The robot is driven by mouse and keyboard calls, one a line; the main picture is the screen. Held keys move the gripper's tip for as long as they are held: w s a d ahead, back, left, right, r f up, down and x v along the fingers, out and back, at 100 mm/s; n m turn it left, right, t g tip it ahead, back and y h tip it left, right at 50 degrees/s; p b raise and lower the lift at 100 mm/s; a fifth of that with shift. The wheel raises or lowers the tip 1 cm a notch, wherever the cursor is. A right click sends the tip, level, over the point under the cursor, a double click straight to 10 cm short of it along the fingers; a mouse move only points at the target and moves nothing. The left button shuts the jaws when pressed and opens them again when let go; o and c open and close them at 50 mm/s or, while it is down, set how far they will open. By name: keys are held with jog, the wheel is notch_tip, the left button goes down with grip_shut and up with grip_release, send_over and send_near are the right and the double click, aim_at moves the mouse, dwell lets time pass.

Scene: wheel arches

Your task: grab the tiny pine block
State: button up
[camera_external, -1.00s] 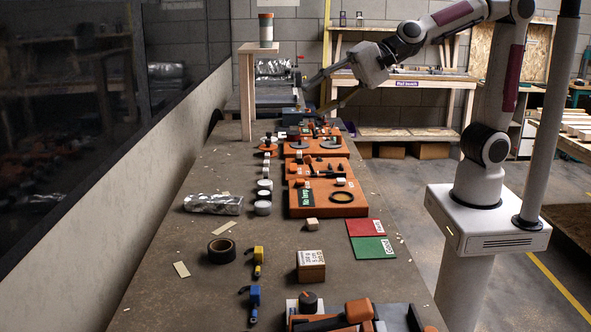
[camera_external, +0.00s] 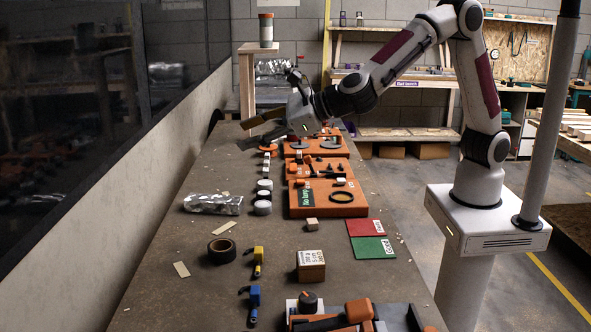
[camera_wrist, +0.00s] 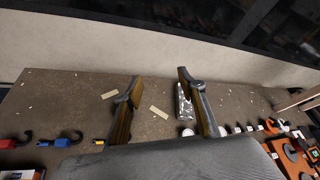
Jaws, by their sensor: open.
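A small pale wooden block (camera_external: 312,224), likely the tiny pine block, lies on the bench in front of the orange board. A larger wooden cube with a printed label (camera_external: 311,265) stands nearer the camera. My gripper (camera_external: 247,133) is open and empty, above the far part of the bench, left of the orange boards and well away from the small block. I cannot make out the small block in the wrist view.
Orange boards (camera_external: 300,206) with parts line the bench. A foil roll (camera_external: 213,204), a dark tape roll (camera_external: 221,250), yellow (camera_external: 258,258) and blue (camera_external: 254,298) hooked items, and red (camera_external: 364,227) and green (camera_external: 373,248) cards surround the small block. A wall runs along the left.

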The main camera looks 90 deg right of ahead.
notch_tip(320, 180, down, 8)
jog(key=m+g+h, duration=0.2)
jog(key=m+h, duration=0.1)
jog(key=m, duration=0.3)
jog(key=m+g+h, duration=0.7)
jog(key=m+g, duration=0.1)
jog(key=m, duration=0.5)
send_near(312, 223)
jog(key=shift+w+d, duration=0.6)
jog(key=shift+w, duration=0.35)
jog(key=shift+s+a+f+g, duration=0.1)
jog(key=shift+s+f+g, duration=0.2)
jog(key=shift+s, duration=0.2)
jog(key=shift+x, duration=1.35)
